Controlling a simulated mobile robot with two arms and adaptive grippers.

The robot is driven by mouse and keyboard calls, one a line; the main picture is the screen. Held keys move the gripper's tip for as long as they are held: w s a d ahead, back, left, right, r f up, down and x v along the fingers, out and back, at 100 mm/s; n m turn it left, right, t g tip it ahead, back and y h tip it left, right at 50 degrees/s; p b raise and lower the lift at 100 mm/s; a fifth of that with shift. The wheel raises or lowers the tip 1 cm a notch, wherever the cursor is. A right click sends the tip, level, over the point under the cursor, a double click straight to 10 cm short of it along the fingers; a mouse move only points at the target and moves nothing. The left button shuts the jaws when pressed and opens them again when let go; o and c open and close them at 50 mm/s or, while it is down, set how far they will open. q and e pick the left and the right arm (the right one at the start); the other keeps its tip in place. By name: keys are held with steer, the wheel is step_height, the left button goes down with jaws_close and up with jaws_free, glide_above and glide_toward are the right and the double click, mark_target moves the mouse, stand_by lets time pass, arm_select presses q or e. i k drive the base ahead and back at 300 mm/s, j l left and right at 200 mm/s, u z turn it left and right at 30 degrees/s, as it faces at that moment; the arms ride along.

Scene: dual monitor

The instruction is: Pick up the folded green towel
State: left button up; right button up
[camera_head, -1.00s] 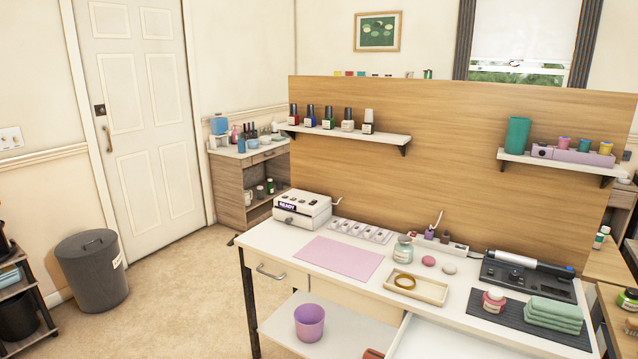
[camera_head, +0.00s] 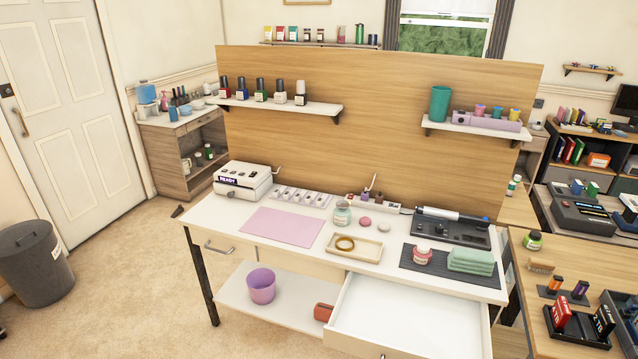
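The folded green towel (camera_head: 471,261) lies as a small stack on a dark ribbed mat (camera_head: 427,272) at the right end of the white desk (camera_head: 214,234). A small jar with a pink-red lid (camera_head: 422,256) stands on the same mat, just left of the towel. Nothing covers the towel from this view. Neither of my grippers shows in the head view.
An open, empty white drawer (camera_head: 391,319) juts out from the desk's front below the towel. A wooden tray (camera_head: 354,248) and a pink mat (camera_head: 283,227) lie further left. A second wooden table (camera_head: 519,262) stands at right. Carpet is clear at front left.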

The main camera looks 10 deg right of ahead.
mark_target(460, 259)
steer(key=z, duration=1.1)
